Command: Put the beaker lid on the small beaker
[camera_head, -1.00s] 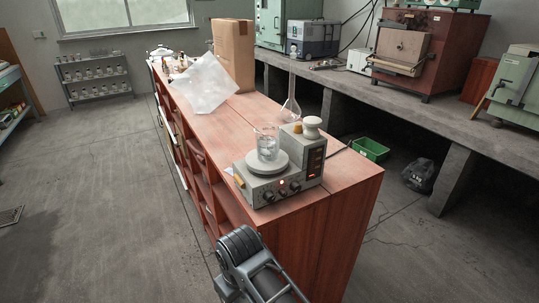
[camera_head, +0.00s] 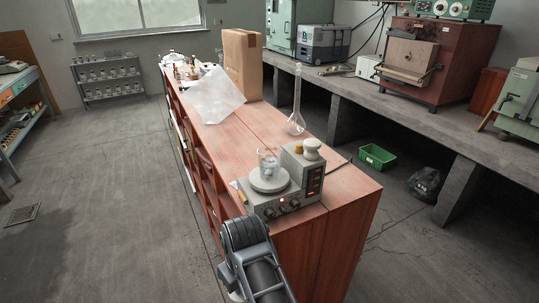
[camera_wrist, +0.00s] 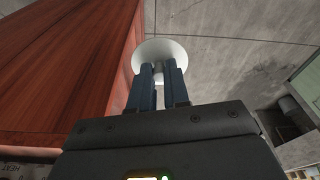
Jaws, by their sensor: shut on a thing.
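A small clear glass beaker (camera_head: 268,161) stands upright on the round pale plate of a grey stirrer (camera_head: 272,205) at the near end of the wooden bench. In the wrist view my gripper (camera_wrist: 160,70) is shut on a white, round, wide-rimmed thing, which looks like the beaker lid (camera_wrist: 160,47). The held lid is beside the bench edge, with the floor behind it. In the head view my arm shows at the bottom, just in front of the bench; the gripper and lid are not visible there.
A cream knob-shaped object (camera_head: 312,148) sits on the stirrer's raised right side. A green bin (camera_head: 377,156) is on the floor at right.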

